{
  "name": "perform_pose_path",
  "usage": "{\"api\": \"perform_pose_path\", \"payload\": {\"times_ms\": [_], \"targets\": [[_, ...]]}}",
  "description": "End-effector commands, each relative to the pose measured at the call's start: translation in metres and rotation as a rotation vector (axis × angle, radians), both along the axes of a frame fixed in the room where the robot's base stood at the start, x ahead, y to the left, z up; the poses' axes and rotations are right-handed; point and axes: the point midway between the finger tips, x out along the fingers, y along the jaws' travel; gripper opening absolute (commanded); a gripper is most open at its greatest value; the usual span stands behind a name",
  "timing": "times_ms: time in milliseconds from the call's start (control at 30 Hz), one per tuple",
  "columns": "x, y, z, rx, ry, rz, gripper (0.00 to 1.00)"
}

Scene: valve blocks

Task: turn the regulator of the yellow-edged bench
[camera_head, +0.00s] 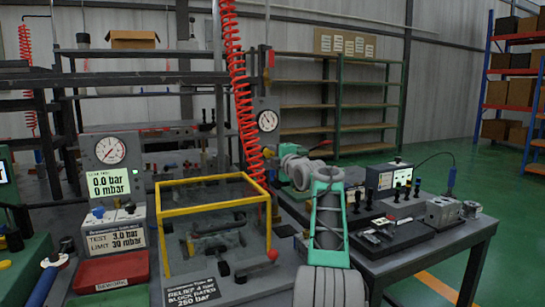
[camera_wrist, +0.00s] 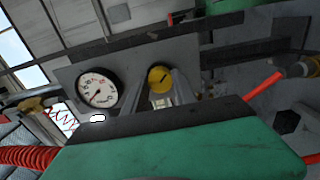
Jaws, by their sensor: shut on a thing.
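In the wrist view, a round yellow regulator knob (camera_wrist: 160,77) with a dark mark on its face sits between the grey fingers of my gripper (camera_wrist: 162,86). The fingers are shut on the knob. A white round gauge (camera_wrist: 99,88) is on the grey panel left of it. In the head view, my arm reaches toward a similar gauge (camera_head: 267,120) on an upright panel behind the yellow-framed guard box (camera_head: 212,178); the knob and my fingertips are hidden there.
A red coiled hose (camera_head: 238,80) hangs beside the gauge panel. A pressure display (camera_head: 109,186) stands left of the guard box. A side table (camera_head: 415,250) with valve blocks and fittings is at the right. Green floor (camera_head: 515,220) is open beyond it.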

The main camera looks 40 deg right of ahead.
Motion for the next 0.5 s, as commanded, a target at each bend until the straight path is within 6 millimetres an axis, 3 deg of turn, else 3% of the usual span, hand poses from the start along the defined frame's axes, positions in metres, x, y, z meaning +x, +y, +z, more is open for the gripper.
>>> {"api": "perform_pose_path", "payload": {"times_ms": [167,200,433,500], "targets": [[0.0002,-0.0002,-0.0013,0.002,0.001,0.000,0.00],[0.0002,-0.0002,-0.0012,0.002,0.001,0.000,0.35],[0.0001,0.0000,-0.0006,0.002,0.000,0.000,0.54],[0.0001,0.0000,-0.0004,0.002,0.000,0.000,0.55]]}}
